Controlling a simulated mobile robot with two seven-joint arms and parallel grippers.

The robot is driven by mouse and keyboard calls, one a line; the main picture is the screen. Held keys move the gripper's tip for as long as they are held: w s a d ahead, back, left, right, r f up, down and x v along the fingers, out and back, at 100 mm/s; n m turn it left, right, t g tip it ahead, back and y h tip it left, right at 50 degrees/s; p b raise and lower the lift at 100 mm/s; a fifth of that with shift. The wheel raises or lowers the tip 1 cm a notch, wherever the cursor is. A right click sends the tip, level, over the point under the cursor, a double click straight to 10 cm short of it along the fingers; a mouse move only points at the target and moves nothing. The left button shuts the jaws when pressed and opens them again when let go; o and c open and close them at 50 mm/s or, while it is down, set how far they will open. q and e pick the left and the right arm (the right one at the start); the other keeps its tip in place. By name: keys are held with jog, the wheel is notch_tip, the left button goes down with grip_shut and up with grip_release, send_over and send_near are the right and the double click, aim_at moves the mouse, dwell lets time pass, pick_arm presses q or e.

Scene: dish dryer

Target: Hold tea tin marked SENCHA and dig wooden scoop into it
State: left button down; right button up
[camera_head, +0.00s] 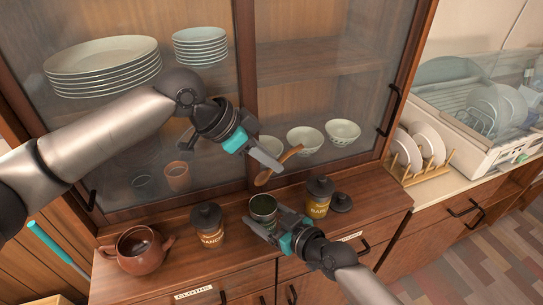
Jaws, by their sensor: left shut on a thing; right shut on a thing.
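A wooden scoop (264,178) is in my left gripper (270,158), which is shut on its handle. The scoop's bowl hangs tilted above an open dark tin (263,204) and is apart from it. My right gripper (266,221) is shut on this tin, which stands upright with its mouth facing up. The tin's label is hidden, so I cannot read SENCHA on it. A loose dark lid (341,202) lies on the cabinet top to the right.
Lidded tins with yellowish labels stand at left (207,222) and right (319,197). A brown teapot (138,251) stands at the left front. The glass-door cabinet (250,90) with dishes rises close behind. A plate rack (425,165) and dish dryer (490,110) are at right.

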aim_at(266, 172)
pick_arm(q)
jog(key=shift+f, duration=4.9)
jog(key=shift+r, duration=2.95)
jog(key=r+g+y, duration=0.1)
jog(key=y, duration=0.1)
jog(key=shift+d+y, duration=0.1)
jog(key=shift+y, duration=0.2)
jog(key=y, duration=0.1)
jog(key=r+g+y, duration=0.1)
jog(key=y, duration=0.1)
